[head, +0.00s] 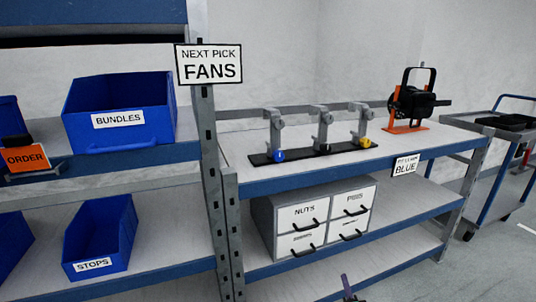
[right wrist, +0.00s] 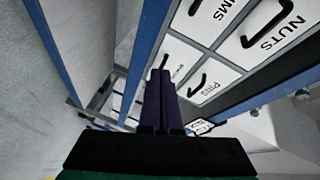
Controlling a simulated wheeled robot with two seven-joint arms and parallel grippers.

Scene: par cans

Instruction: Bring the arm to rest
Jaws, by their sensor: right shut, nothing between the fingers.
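My right gripper (head: 347,287) shows at the bottom edge of the head view, in front of the lower shelf; only its dark purple fingertips are visible. In the right wrist view the two fingers (right wrist: 159,98) lie together, shut and empty. They are apart from the drawer fronts beyond them. My left gripper is in neither view.
A grey drawer unit (head: 264,220) with black handles stands on the rack's lower shelf. Above it, clamps with blue, black and yellow knobs stand on a black base (head: 316,152), beside a black lamp-like device (head: 413,101). Blue bins (head: 120,135) fill the left shelves. A trolley (head: 505,125) stands right.

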